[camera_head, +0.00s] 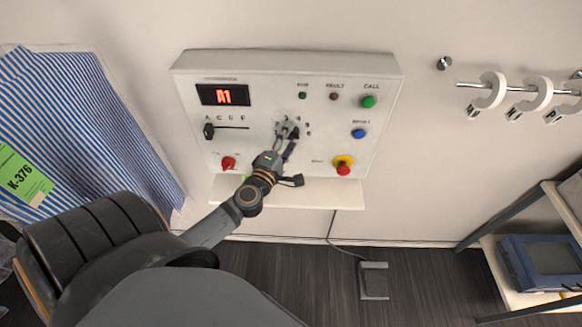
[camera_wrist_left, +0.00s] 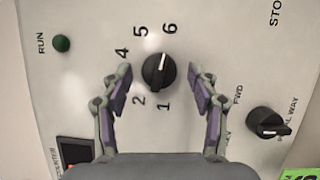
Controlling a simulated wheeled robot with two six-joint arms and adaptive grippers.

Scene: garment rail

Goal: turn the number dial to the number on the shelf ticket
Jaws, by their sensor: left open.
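The black number dial (camera_wrist_left: 158,72) sits between the open fingers of my left gripper (camera_wrist_left: 160,92) in the left wrist view, with a gap on both sides. Its white mark points at about the 6. The 1, 2, 4, 5 and 6 show around it; the 3 does not show. In the head view my left gripper (camera_head: 287,132) covers most of the dial. A green ticket corner (camera_wrist_left: 302,174) shows at the lower right of the wrist view; its number cannot be read. The panel display (camera_head: 223,95) reads A1. My right gripper is not in view.
The panel (camera_head: 270,70) also carries a letter slider (camera_head: 209,131), a red knob (camera_head: 228,163), green and blue buttons, and a red-and-yellow stop button (camera_head: 343,166). A narrow shelf (camera_head: 335,194) juts out below.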

